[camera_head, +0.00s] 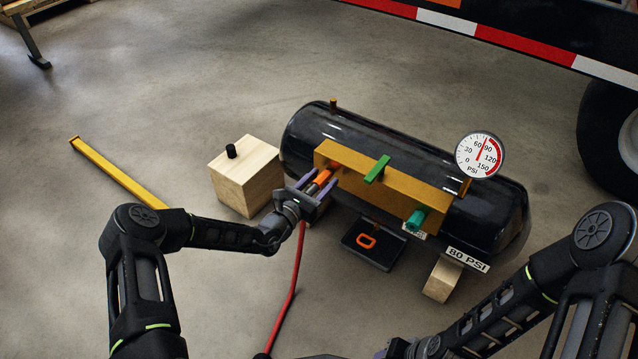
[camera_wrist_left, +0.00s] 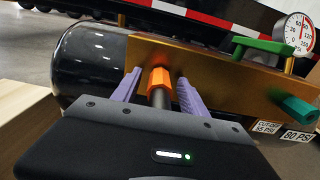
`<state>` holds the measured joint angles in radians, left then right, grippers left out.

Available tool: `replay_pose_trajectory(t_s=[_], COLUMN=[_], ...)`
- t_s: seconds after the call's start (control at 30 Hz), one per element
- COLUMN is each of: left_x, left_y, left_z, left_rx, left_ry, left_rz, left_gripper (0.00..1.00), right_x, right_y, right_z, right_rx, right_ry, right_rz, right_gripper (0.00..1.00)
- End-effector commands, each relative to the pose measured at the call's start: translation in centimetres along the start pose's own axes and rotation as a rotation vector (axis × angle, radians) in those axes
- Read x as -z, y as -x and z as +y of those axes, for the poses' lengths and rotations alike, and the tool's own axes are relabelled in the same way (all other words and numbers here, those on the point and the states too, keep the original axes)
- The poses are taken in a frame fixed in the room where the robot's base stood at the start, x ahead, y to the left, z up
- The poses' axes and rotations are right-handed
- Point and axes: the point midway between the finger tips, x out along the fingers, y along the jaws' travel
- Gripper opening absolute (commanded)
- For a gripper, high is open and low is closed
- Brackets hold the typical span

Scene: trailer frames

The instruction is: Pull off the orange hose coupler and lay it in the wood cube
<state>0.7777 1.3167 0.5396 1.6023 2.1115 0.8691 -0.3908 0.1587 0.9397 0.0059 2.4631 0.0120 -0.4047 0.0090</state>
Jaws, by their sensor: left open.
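The orange hose coupler (camera_head: 323,177) sits at the left end of the brass manifold (camera_head: 345,174) on the black tank. In the left wrist view the coupler (camera_wrist_left: 159,80) stands between two purple fingers, with gaps on both sides, and a dark stem runs from it toward the palm. My left gripper (camera_head: 317,186) is open around the coupler.
A red hose (camera_head: 294,282) runs down from my left gripper across the floor. A green handle (camera_head: 377,169), a teal fitting (camera_head: 416,219) and a gauge (camera_head: 480,154) are on the tank assembly. A black pad (camera_head: 373,246) lies in front. A yellow bar (camera_head: 118,172) lies left; floor around is clear.

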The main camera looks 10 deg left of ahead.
Motion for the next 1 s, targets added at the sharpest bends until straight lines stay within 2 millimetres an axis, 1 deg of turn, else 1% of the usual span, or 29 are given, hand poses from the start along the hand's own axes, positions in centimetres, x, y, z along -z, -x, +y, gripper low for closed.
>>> replay_pose_trajectory(t_s=[0.13,0.17,0.77,1.0], left_x=[0.03,0.03,0.01,0.01], left_y=[0.00,0.00,0.00,0.00], left_z=[0.02,0.02,0.03,0.03], left_rx=[0.000,0.000,0.000,0.000], left_ry=[0.000,0.000,0.000,0.000], left_rz=[0.000,0.000,0.000,0.000], left_gripper=[0.51,0.49,0.00,0.00], right_x=[0.00,0.00,0.00,0.00], right_y=[-0.03,-0.03,-0.03,-0.03], right_z=[0.01,0.01,0.01,0.01], right_rx=[0.000,0.000,0.000,0.000], right_ry=[0.000,0.000,0.000,0.000], right_rz=[0.000,0.000,0.000,0.000], right_gripper=[0.36,0.36,0.36,0.36])
